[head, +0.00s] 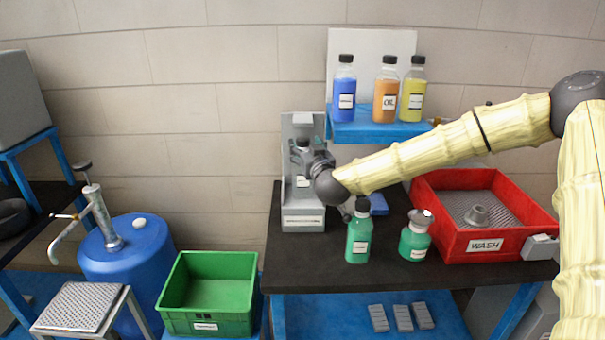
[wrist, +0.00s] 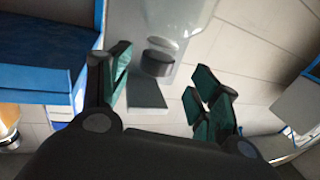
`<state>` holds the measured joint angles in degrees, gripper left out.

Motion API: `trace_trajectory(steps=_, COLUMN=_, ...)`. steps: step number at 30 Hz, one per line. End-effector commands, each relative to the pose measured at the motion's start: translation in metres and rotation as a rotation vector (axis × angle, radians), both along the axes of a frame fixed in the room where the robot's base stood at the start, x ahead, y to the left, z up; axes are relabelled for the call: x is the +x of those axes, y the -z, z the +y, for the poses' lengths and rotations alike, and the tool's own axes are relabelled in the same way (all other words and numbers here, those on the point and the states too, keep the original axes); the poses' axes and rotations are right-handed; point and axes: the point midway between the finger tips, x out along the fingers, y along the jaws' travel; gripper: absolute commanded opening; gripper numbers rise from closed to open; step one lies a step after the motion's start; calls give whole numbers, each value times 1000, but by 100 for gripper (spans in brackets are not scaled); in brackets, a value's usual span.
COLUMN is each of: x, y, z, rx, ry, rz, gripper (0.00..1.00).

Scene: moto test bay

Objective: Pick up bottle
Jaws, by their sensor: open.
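A clear bottle with a dark cap (head: 302,143) and white label stands in the grey stand (head: 303,222) on the bench, partly hidden by my gripper (head: 301,157). In the wrist view the bottle's dark cap (wrist: 159,57) and translucent body (wrist: 178,22) show in the gap between my two open fingers (wrist: 165,88). I cannot tell whether a finger touches it. Two green bottles, one taller (head: 358,236) and one rounder (head: 414,240), stand at the bench front. A blue bottle (head: 344,92), an orange bottle (head: 385,90) and a yellow bottle (head: 412,92) stand on the shelf.
The blue shelf (head: 372,134) is above and right of my gripper. A red wash tray (head: 450,243) fills the bench's right side. A green crate (head: 208,318) and a blue drum (head: 115,265) with a pump are at left. Dark bench top (head: 310,272) is bare in front.

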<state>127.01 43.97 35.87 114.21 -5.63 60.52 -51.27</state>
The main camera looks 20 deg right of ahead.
Motion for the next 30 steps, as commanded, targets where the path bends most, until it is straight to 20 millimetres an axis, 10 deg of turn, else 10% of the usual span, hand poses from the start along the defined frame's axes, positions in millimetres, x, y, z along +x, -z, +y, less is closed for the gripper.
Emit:
trace_trajectory(steps=25, x=49, y=7, z=-4, rx=0, ry=-2, rz=0, gripper=62)
trace_trajectory(steps=30, x=49, y=7, z=-4, rx=0, ry=-2, rz=0, gripper=33)
